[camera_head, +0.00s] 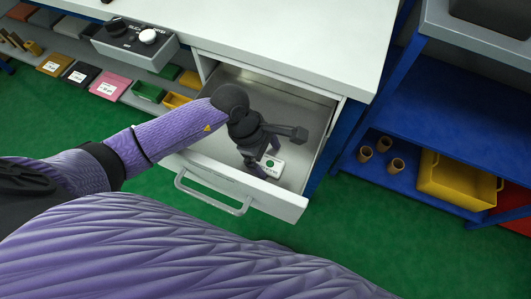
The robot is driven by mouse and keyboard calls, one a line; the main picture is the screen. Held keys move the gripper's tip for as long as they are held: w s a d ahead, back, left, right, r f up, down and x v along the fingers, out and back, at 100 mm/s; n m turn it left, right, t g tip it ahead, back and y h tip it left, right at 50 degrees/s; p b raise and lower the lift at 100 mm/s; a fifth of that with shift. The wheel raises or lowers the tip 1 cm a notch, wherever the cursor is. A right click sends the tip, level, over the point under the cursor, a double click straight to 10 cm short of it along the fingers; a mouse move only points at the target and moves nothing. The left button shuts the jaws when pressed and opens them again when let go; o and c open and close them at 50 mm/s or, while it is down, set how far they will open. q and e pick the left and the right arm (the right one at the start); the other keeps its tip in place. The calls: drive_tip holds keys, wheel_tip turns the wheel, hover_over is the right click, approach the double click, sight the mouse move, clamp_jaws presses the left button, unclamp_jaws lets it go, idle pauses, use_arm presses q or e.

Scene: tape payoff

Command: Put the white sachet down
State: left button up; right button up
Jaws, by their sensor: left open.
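The white sachet (274,165) with a green round mark lies in the open drawer (302,208), near its front wall. My left gripper (260,170) reaches down into the drawer from the left, right at the sachet. It is open, and its fingers and wrist hide part of the sachet's left side. I cannot tell whether a finger still touches the sachet. My right gripper is not in view.
The drawer has a grey bar handle (213,198) and is otherwise largely bare. The white worktop (300,40) overhangs behind it. A control box (135,42) and small bins are at left. A blue shelf (440,120) with cups and a yellow crate (455,183) stands at right.

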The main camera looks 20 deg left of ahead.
use_arm(q)
drive_tip(key=shift+s+a+r+p, duration=0.1)
drive_tip(key=shift+a+r+p, duration=0.05)
drive_tip(key=shift+r+p, duration=0.3)
drive_tip(key=shift+s+a+r+p, duration=0.1)
drive_tip(key=shift+r+p, duration=0.1)
drive_tip(key=shift+p, duration=0.35)
drive_tip(key=p+v, duration=0.3)
drive_tip(key=v, duration=0.7)
drive_tip(key=shift+w+r, duration=0.2)
drive_tip(key=shift+r, duration=0.15)
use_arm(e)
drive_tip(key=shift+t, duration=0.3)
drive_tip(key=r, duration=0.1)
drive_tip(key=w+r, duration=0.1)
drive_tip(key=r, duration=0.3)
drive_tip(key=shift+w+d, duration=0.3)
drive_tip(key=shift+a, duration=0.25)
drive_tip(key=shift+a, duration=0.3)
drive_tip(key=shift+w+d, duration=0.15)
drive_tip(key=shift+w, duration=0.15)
